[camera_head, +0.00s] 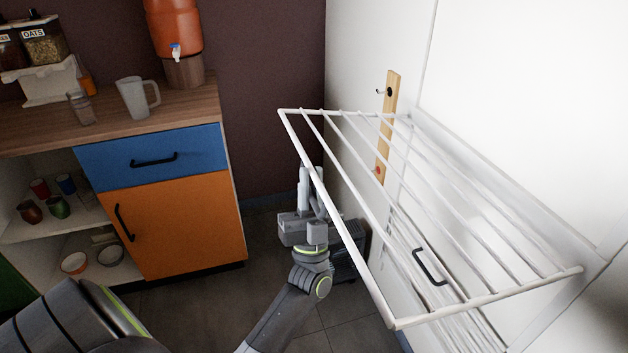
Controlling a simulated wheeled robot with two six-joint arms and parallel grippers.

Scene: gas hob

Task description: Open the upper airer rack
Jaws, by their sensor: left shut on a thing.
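The upper airer rack (348,232) is a white wire frame on the white wall at the right. It is folded out from the wall, with its bars spanning the space in front of it. My left gripper (312,180) is at the rack's outer left rail, near its far end, and is shut on that rail. The rail partly hides the fingers. More white bars (455,330) show below the rack at the bottom right, partly hidden by it. My right gripper is not in view.
A wooden-topped cabinet (190,240) with a blue drawer and an orange door stands at the left. A jug (135,98) and an orange dispenser (174,28) are on top. A wooden hook strip (388,120) is on the wall behind the rack. A dark object (347,255) stands behind my gripper.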

